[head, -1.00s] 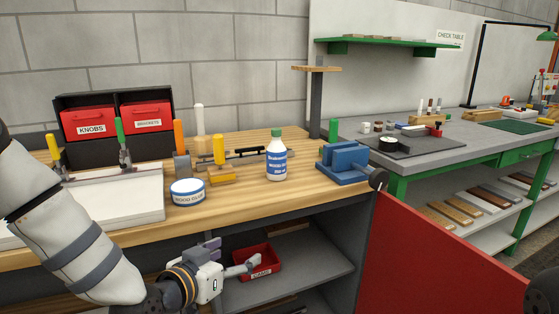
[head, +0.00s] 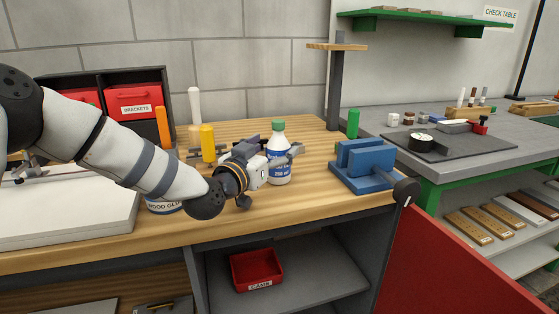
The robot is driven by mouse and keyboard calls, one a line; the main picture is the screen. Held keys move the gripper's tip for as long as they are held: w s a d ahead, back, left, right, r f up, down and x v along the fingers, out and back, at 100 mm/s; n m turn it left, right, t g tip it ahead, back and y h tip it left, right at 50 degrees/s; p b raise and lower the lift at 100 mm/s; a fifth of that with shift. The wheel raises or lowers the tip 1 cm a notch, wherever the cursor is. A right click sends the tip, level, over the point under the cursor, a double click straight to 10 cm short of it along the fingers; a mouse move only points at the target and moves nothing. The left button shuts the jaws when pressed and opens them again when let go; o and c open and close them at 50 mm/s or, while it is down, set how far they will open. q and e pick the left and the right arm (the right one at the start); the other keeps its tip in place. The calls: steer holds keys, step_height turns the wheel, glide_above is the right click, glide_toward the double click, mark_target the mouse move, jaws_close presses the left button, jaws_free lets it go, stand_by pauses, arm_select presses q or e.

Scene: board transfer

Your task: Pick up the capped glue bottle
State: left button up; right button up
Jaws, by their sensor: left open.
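The glue bottle (head: 280,174) is white with a blue label and a green cap (head: 278,126). It stands upright on the wooden workbench (head: 225,226), left of the blue vise. My left gripper (head: 283,152) is at the bottle's height, its fingers reaching right around or beside the bottle. The jaws are open. The wrist hides part of the bottle's left side, and I cannot tell whether the fingers touch it. My right gripper is out of view.
A blue vise (head: 362,165) stands right of the bottle. A wood glue tub (head: 163,206) is partly hidden behind my arm. Yellow-handled and orange tools stand behind. A red cams bin (head: 257,269) sits on the shelf below. The bench front near the bottle is clear.

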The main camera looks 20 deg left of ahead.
arm_select(q)
steer(key=w, duration=0.2)
steer(key=shift+w+d+f, duration=0.25)
steer(key=shift+w+f, duration=0.05)
steer(key=shift+w, duration=0.05)
steer(key=shift+w+r, duration=0.1)
steer(key=shift+r, duration=0.15)
steer(key=shift+c, duration=0.8)
steer(key=c, duration=1.4)
steer(key=shift+o, duration=0.2)
steer(key=shift+r, duration=0.1)
